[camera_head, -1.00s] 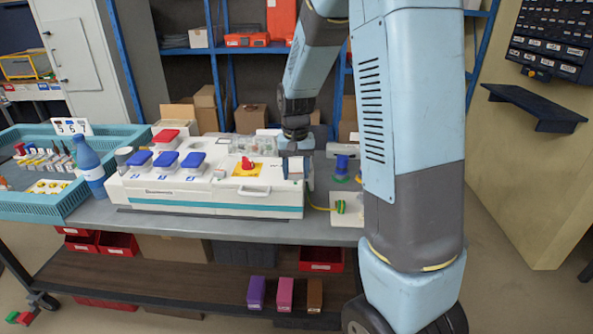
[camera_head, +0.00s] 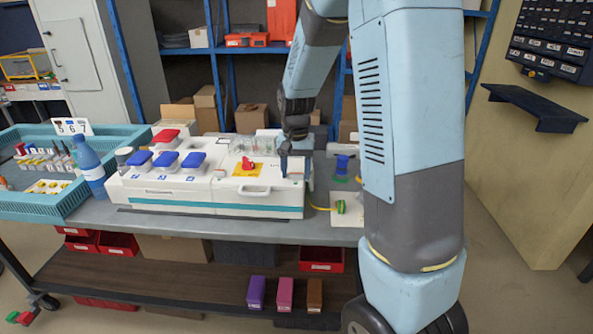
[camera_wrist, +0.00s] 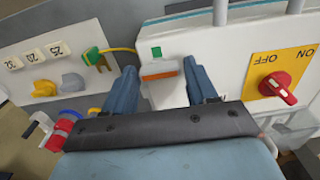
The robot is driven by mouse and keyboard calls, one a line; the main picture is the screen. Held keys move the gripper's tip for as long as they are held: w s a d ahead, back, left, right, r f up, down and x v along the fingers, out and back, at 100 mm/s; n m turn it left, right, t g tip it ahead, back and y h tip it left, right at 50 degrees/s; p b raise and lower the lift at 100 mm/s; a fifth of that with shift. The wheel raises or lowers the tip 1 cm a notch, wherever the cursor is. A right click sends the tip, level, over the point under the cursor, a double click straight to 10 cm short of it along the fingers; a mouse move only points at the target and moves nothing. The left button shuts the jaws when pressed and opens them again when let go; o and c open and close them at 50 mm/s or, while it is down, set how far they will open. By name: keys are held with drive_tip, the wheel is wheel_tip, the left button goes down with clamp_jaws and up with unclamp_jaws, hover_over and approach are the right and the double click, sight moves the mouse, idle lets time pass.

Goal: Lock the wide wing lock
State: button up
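My gripper (camera_head: 295,172) is over the right end of the long white socket box (camera_head: 255,198). In the wrist view my gripper (camera_wrist: 160,66) has its two blue-grey fingers apart, with nothing held. An orange-and-white part (camera_wrist: 160,69) on the box top lies between the fingertips, with a small green part (camera_wrist: 156,53) beyond it. I cannot tell whether the fingers touch the box. I cannot tell for certain which part is the wide wing lock.
A red rotary switch (camera_wrist: 278,88) on a yellow plate is right of my gripper. A green plug (camera_wrist: 97,58) with a yellow cable is to the left. Blue-lidded sockets (camera_head: 165,160), a blue bottle (camera_head: 90,165) and a teal basket (camera_head: 30,205) stand at left.

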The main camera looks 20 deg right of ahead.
sight(296, 173)
drive_tip(key=o, duration=0.3)
wheel_tip(296, 173, up, 14)
drive_tip(key=shift+f, duration=0.15)
idle(0.5)
idle(0.4)
drive_tip(key=s+r+n+t, duration=0.2)
drive_tip(key=s, duration=1)
drive_tip(key=s+r+n+t, duration=0.2)
drive_tip(key=s+r+t, duration=0.1)
drive_tip(key=s, duration=1)
drive_tip(key=shift+r+n+t, duration=0.3)
drive_tip(key=shift+r, duration=0.05)
